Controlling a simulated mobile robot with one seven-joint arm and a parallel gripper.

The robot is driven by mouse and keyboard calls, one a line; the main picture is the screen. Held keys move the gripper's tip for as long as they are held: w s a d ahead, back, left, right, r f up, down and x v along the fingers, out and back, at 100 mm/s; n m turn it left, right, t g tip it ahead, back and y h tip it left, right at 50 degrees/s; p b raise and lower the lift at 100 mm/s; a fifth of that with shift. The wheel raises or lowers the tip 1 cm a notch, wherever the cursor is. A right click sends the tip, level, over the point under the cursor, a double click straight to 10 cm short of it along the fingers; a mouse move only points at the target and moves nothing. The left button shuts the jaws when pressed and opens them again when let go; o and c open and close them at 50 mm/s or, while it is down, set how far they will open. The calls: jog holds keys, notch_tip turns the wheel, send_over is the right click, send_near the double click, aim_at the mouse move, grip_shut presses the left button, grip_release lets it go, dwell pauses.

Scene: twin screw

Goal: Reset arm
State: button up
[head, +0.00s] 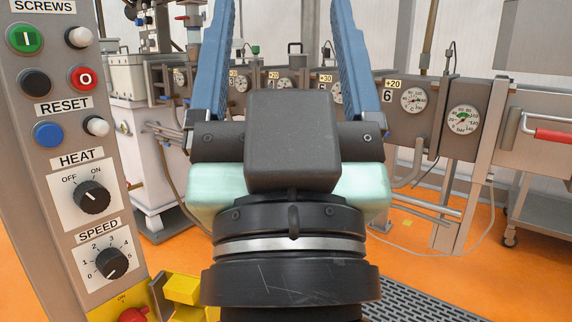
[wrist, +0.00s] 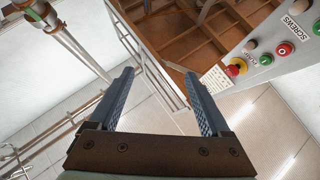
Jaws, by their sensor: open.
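My gripper (head: 288,45) is open and empty in the middle of the head view. Its two blue ribbed fingers stand wide apart and point up, with their tips cut off by the top edge. In the wrist view my gripper (wrist: 159,76) also shows open, with nothing between the fingers. The grey body of my gripper hides the middle of the scene in the head view.
A grey control panel (head: 62,215) stands close at the left, with buttons and HEAT and SPEED knobs. It shows in the wrist view (wrist: 262,40) too, upper right. Behind stands a machine with gauges (head: 463,119). Orange floor (head: 482,262) is open at the right.

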notch_tip(320, 180, up, 31)
jog(key=s+h+p, duration=0.1)
jog(key=p, duration=2.8)
jog(key=shift+s+r+t+p, duration=0.15)
jog(key=shift+s+t+p, duration=0.1)
jog(key=shift+t+p, duration=0.15)
jog(key=shift+d, duration=0.1)
jog(key=shift+c, duration=0.3)
